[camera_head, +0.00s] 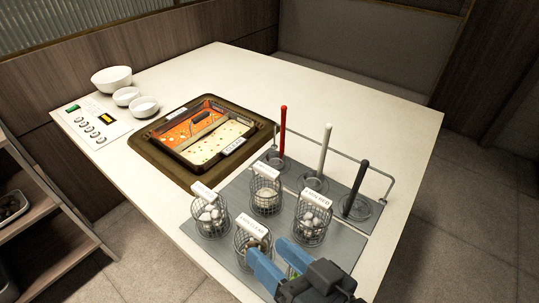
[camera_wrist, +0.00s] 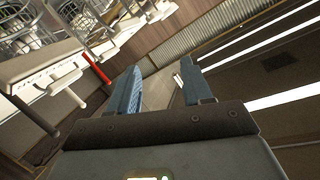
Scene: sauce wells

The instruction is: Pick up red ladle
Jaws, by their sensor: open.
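The red ladle (camera_head: 283,130) stands upright in the rack at the back of the grey tray in the head view, left of a white ladle (camera_head: 324,150) and a black ladle (camera_head: 357,187). Its lower end sits in a ring of the rack. In the wrist view a red handle (camera_wrist: 96,69) shows tilted, left of my fingers. My gripper (camera_head: 270,268) is at the bottom of the head view, over the front baskets and apart from the red ladle. In the wrist view its two blue fingers (camera_wrist: 164,88) are spread with nothing held between them.
Several wire baskets (camera_head: 211,220) with labels and food stand on the grey tray (camera_head: 234,188) between my gripper and the ladles. A metal rail (camera_head: 345,155) runs behind the ladles. A divided soup pot (camera_head: 165,147) and white bowls (camera_head: 112,79) stand to the left. The counter's far right is clear.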

